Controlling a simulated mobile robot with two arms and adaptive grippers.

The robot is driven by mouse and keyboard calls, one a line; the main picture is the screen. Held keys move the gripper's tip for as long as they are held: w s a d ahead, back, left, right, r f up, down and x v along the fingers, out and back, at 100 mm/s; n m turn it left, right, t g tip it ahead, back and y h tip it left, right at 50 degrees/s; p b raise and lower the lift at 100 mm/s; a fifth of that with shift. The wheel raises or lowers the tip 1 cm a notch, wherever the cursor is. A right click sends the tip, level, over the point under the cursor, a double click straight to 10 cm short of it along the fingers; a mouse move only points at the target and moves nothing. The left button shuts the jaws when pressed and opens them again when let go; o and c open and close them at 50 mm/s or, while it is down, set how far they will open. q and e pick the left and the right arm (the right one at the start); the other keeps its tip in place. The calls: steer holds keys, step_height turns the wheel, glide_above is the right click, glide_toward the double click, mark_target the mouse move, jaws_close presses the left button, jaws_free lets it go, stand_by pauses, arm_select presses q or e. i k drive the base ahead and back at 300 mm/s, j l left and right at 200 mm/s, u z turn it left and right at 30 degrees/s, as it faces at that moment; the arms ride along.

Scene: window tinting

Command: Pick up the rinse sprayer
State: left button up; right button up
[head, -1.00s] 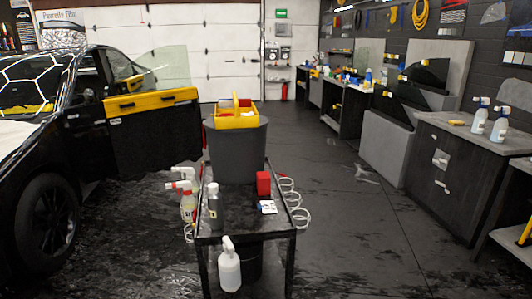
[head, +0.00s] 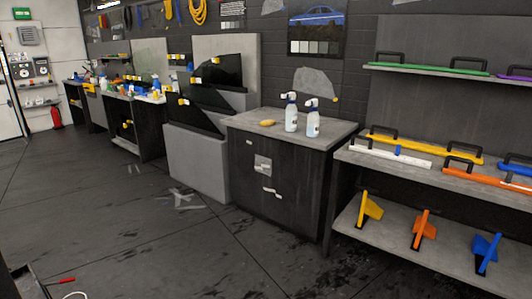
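Two white spray bottles with bluish lower parts stand upright side by side on the grey top of a dark cabinet (head: 280,185), the left bottle (head: 291,113) and the right bottle (head: 313,120). I cannot tell which sprayer, if either, is the rinse sprayer. More small bottles (head: 156,93) stand on a bench farther back, too small to tell apart. Neither of my grippers shows in the head view.
Shelves at the right hold long-handled squeegees (head: 425,145) and coloured scrapers (head: 423,229). A cart corner (head: 28,284) shows at the lower left. The dark floor (head: 130,235) between is mostly clear, with scraps of film (head: 184,198).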

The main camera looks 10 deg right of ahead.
mark_target(291, 116)
steer(key=i+z, duration=0.45)
steer(key=i, duration=1.8)
